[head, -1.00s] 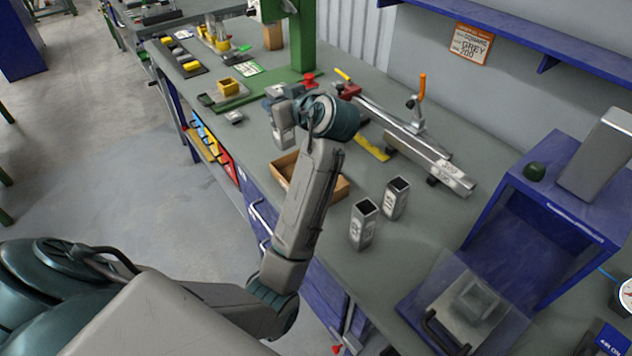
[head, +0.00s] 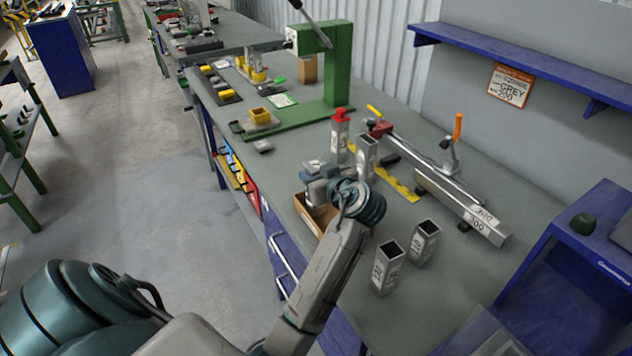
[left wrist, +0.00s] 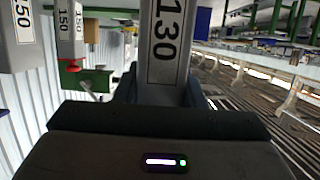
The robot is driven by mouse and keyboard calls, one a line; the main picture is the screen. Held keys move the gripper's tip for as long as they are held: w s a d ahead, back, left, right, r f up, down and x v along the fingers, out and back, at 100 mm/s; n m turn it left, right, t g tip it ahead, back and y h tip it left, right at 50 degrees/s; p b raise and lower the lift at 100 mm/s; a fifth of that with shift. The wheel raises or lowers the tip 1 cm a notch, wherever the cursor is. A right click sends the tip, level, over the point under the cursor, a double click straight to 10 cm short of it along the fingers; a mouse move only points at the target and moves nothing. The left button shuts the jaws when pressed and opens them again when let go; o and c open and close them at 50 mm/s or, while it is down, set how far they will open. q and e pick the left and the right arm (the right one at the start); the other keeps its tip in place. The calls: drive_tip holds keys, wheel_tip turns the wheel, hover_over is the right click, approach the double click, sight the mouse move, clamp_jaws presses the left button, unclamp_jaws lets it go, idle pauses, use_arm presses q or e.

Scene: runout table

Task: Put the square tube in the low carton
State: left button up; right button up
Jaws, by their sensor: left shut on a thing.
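My left gripper (head: 319,186) is shut on a grey square tube, whose label reads 130 in the left wrist view (left wrist: 163,45). In the head view the gripper is at the low carton (head: 301,209), an open brown box near the table's front edge. The held tube points down there, mostly hidden by my gripper and wrist. I cannot tell whether its lower end touches the carton floor. My right gripper is not in view.
A red-topped tube (head: 339,142) and a grey tube (head: 366,160) stand just behind the carton. Two more tubes (head: 387,270) (head: 424,245) stand to its right.

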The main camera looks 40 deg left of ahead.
use_arm(q)
wheel_tip(320, 180, down, 2)
drive_tip(key=shift+f, duration=0.15)
drive_tip(key=o, duration=1.3)
drive_tip(key=shift+c, duration=0.2)
